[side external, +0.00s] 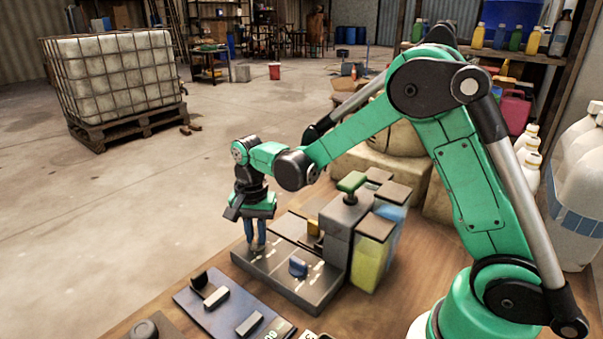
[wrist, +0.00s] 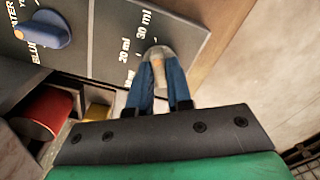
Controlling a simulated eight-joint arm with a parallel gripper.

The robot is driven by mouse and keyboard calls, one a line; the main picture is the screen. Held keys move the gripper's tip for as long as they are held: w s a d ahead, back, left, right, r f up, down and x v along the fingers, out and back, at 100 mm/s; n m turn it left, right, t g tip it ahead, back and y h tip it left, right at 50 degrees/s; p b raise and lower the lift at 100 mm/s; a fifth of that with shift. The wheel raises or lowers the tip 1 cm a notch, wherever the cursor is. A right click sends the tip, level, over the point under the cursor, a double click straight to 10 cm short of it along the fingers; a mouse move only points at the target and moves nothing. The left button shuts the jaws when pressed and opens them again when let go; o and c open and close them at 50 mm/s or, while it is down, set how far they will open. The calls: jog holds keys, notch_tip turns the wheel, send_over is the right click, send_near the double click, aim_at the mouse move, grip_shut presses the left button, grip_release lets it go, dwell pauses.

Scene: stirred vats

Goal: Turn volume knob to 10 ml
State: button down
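The volume knob (wrist: 158,53) is pale grey with an orange mark and sits on the dark panel (wrist: 95,20) in the wrist view. Labels reading 20 ml and 30 ml show beside it. A further label below them is partly covered by a finger. My gripper (wrist: 158,72) has its blue fingers on both sides of the knob's ridge, seemingly pressed on it. Which label the knob points at is unclear. In the side view, my gripper (side external: 255,246) reaches down to the panel's left end and hides the knob.
A blue selector knob (side external: 298,267) stands on the panel, right of my gripper. Behind it are a grey block with a green-topped part (side external: 351,182) and a tank of yellow liquid (side external: 370,262). A dark-blue board (side external: 235,308) with black and grey pieces lies in front.

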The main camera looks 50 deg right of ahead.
dwell(0.4)
jog(key=n, duration=0.3)
jog(key=shift+n, duration=0.4)
jog(key=n, duration=0.3)
jog(key=shift+n, duration=0.3)
jog(key=n, duration=0.3)
jog(key=shift+n, duration=0.4)
jog(key=n, duration=0.3)
jog(key=shift+n, duration=0.3)
jog(key=n, duration=0.4)
jog(key=shift+n, duration=2.5)
